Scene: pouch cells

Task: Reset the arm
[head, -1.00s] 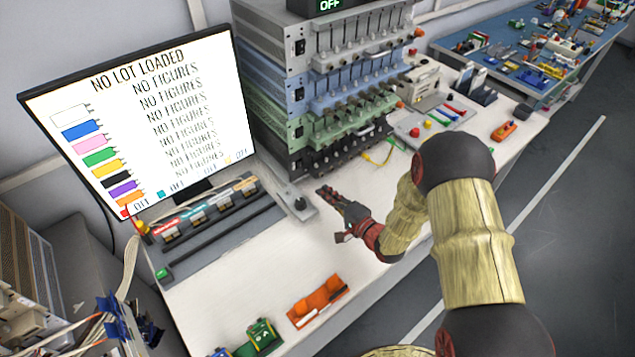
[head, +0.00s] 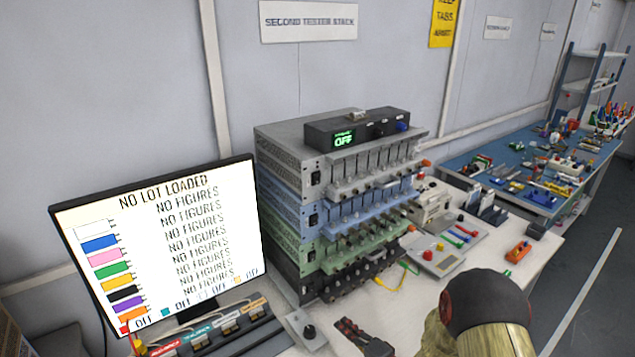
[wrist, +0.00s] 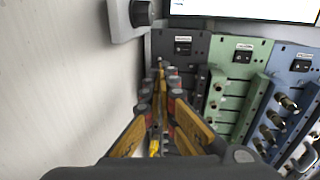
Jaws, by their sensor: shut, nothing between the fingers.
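My gripper (head: 350,328) shows at the bottom edge of the head view, low over the white bench, just right of a small grey box with a black knob (head: 309,332). The lower part of my arm is cut off by the frame. In the wrist view my gripper (wrist: 160,72) has its black and yellow fingers drawn together, with nothing held. They point toward the front of the tester stack (wrist: 240,85), and I cannot tell how close they are.
The tester stack (head: 285,190) stands behind my gripper, with a small unit reading OFF on top. A monitor (head: 160,250) reading NO LOT LOADED is at left. A grey button panel (head: 437,262) and an orange item (head: 518,252) lie on the bench at right.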

